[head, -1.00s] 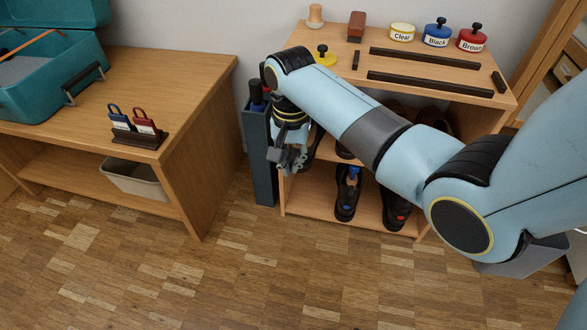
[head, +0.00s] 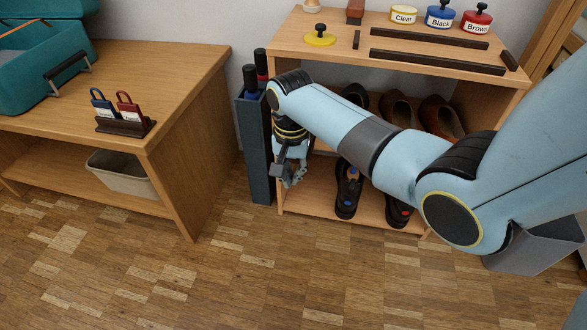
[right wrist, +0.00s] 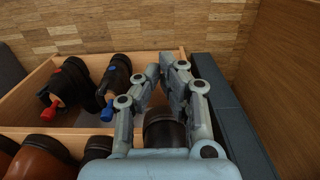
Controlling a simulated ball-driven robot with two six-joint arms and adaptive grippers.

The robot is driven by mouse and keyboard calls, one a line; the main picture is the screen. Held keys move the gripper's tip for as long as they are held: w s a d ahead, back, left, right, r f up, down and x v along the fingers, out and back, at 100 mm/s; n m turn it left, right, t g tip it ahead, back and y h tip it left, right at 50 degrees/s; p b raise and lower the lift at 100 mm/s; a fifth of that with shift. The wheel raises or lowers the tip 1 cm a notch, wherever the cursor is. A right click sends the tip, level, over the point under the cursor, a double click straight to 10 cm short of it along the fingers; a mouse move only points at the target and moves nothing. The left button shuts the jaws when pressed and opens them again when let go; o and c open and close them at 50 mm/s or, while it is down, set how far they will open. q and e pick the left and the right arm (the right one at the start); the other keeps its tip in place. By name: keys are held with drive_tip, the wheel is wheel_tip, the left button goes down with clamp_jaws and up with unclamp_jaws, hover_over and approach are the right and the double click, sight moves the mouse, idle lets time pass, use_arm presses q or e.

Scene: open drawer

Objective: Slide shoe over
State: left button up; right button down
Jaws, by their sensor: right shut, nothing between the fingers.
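Two black shoes stand on the lower shelf of the wooden rack. One has a blue piece in it, the blue-marked shoe (head: 347,190), and it also shows in the right wrist view (right wrist: 115,84). The other has a red piece, the red-marked shoe (head: 400,211), also in the right wrist view (right wrist: 68,84). My right gripper (head: 289,181) is shut and empty at the rack's left front, left of the blue-marked shoe and apart from it. Its fingers show in the right wrist view (right wrist: 166,72), with a dark rounded shoe part (right wrist: 164,135) partly hidden behind them. My left gripper is not in view.
The rack's upper shelf holds brown shoes (head: 438,116). Clear, black and brown polish tins (head: 440,14) stand on top. A narrow grey-blue holder (head: 257,150) stands close left of my gripper. A wooden bench (head: 190,90) is further left. The front floor is clear.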

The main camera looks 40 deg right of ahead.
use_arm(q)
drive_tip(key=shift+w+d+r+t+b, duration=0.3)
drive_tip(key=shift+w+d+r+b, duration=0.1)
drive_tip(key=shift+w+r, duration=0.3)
use_arm(e)
drive_tip(key=shift+w+d, duration=0.75)
drive_tip(key=shift+d, duration=0.1)
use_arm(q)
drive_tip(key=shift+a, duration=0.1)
use_arm(e)
drive_tip(key=w+d, duration=0.2)
drive_tip(key=d, duration=0.1)
drive_tip(key=shift+w, duration=0.3)
